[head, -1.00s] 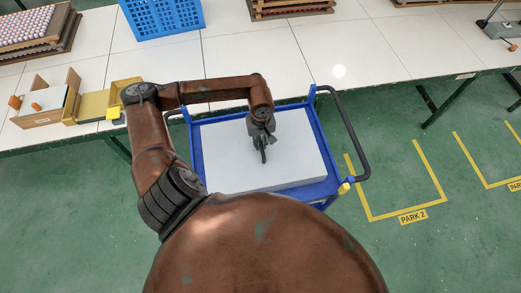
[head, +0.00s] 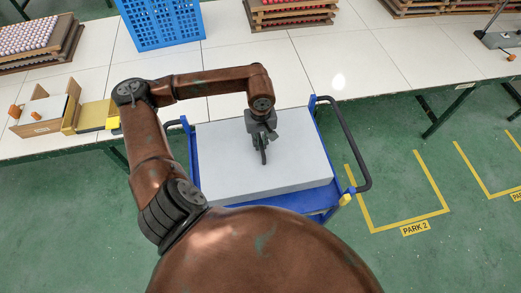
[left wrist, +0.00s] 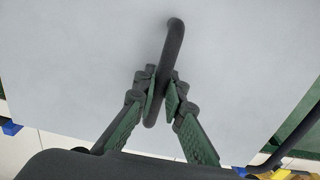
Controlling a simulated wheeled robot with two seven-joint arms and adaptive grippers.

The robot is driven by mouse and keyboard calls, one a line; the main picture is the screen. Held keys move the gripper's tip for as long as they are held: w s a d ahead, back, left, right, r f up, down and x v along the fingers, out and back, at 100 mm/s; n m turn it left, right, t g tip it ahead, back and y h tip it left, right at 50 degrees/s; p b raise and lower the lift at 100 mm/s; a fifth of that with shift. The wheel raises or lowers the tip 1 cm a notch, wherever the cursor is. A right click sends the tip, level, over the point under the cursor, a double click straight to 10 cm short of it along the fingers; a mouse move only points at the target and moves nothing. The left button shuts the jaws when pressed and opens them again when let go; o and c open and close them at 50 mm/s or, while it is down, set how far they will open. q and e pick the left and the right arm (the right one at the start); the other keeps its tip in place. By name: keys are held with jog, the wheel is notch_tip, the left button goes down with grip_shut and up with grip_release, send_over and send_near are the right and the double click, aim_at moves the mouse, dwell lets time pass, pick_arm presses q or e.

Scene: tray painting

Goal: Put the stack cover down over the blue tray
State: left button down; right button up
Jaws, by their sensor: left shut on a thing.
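The stack cover (head: 215,170) is a large pale grey box with a flat top and a dark bar handle. It is at the blue trolley, hiding most of the trolley's top, and appears slightly raised; any gap beneath is hidden. My left gripper (head: 263,158) is over the middle of the cover, shut on its handle. In the left wrist view the handle (left wrist: 174,45) runs between the fingers (left wrist: 162,100), with the cover's top (left wrist: 80,60) filling the background. I cannot make out a separate blue tray on the trolley. My right gripper is not in view.
The blue trolley (head: 302,198) has a dark push handle (head: 350,140) on its right. The white table (head: 235,55) behind carries a blue crate (head: 160,22), wooden tray stacks (head: 290,16) and a small wooden box (head: 40,115). Green floor is clear at right.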

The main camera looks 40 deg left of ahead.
pick_arm(q)
jog(key=shift+r, duration=1)
jog(key=shift+r, duration=0.1)
notch_tip(320, 180, up, 9)
jog(key=p, duration=0.4)
jog(key=shift+f, duration=0.2)
